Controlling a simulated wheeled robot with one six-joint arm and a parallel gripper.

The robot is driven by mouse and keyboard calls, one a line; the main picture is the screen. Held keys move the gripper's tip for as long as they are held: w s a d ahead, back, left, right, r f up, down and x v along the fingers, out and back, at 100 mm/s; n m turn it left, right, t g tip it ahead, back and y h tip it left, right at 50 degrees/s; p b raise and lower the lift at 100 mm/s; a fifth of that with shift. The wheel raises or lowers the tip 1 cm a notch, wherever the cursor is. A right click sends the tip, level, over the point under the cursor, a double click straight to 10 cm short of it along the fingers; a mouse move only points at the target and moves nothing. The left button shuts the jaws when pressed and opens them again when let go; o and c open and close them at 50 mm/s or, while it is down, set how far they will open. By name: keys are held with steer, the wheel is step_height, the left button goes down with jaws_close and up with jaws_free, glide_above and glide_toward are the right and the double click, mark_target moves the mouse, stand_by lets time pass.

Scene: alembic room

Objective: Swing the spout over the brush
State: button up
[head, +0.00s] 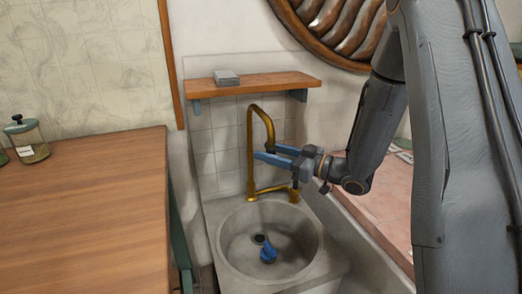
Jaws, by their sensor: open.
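The brass spout (250,140) rises at the back of the stone sink and arches over, its tip hanging near my gripper. The blue brush (268,252) lies in the sink basin, just right of the dark drain. My gripper (262,153) has blue fingers pointing left, at the height of the upper spout. The fingers are apart, with the spout's downturned end close to them. I cannot tell whether they touch it or whether the end is between them.
A round basin (228,238) is set in the stone sink. A wooden shelf (250,85) with a grey stack (226,77) hangs above the spout. A wooden table (90,215) with a glass jar (28,140) stands on the left. A pinkish surface (384,195) lies to the right.

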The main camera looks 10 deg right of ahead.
steer(key=shift+v, duration=2.2)
steer(key=shift+a, duration=0.1)
steer(key=s+d+f+m+g+h+p, duration=0.3)
steer(key=s+d+m+h, duration=0.5)
steer(key=h, duration=0.6)
steer(key=s+a+r+m+g+b, duration=0.15)
steer(key=s+a+g, duration=0.25)
steer(key=s, duration=0.6)
steer(key=s+a+r+g+b, duration=0.15)
steer(key=s+a+g, duration=0.25)
steer(key=s, duration=0.6)
steer(key=d+r+m+p, duration=0.1)
steer(key=d+r+p, duration=0.4)
steer(key=p, duration=0.7)
steer(key=shift+r+h+p, duration=0.3)
steer(key=shift+r+p, duration=0.05)
steer(key=shift+r, duration=0.25)
